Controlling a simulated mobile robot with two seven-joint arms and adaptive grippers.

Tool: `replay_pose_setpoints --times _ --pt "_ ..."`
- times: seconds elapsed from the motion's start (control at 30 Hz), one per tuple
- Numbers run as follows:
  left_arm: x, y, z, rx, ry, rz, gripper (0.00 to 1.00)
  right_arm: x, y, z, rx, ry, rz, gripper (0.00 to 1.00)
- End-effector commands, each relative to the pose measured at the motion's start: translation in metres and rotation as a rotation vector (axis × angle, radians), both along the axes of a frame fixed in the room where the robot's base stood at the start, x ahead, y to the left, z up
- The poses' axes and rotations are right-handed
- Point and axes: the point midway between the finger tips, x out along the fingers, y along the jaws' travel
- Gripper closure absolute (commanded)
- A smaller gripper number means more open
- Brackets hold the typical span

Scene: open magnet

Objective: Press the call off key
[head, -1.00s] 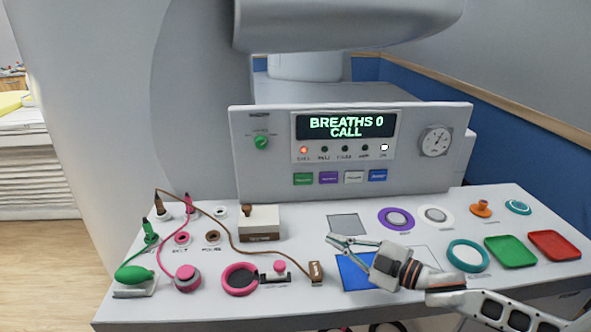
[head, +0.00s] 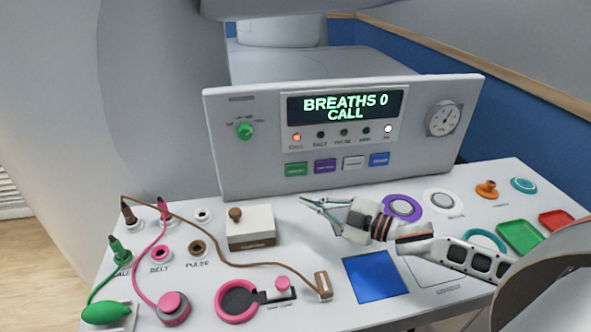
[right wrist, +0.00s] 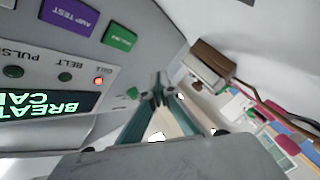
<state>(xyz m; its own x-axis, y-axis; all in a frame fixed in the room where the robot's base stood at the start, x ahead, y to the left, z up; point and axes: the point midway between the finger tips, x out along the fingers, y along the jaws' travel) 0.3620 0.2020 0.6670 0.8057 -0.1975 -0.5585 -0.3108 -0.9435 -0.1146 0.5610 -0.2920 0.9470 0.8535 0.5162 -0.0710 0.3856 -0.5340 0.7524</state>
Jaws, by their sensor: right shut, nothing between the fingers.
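The upright console carries a row of keys under its display: a green key (head: 296,169), a purple key (head: 325,166), a white key (head: 353,163) and a blue key (head: 379,159). In the right wrist view the purple key (right wrist: 70,16) reads "AMP TEST"; the green key (right wrist: 118,38) is beside it, its label unclear. I cannot read which key is call off. The display (head: 345,107) reads "BREATHS 0 CALL", and the call lamp (head: 297,137) glows red. My right gripper (head: 304,202) is shut and empty, in front of and below the green key, apart from it. My left gripper is out of view.
A white box with a brown knob (head: 250,228) stands left of my right gripper. A brown cord (head: 262,264) runs to a brown plug (head: 323,285). A blue square (head: 374,277) lies below my wrist. Purple ring (head: 401,207) and coloured trays lie right.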

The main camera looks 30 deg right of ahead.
Motion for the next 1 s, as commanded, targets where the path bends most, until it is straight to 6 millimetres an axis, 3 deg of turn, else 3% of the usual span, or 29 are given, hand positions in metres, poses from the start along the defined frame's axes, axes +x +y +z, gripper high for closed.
replay_pose_setpoints --times 0.27,0.73,1.0 --pt "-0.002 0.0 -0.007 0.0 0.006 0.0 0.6 0.007 -0.002 -0.001 -0.001 -0.002 0.0 1.0" --pt "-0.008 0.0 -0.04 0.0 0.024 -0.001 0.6 0.061 -0.016 -0.002 -0.002 0.0 -0.001 1.0" --pt "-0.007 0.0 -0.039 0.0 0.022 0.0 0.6 0.082 -0.021 0.001 0.0 -0.002 0.0 1.0"
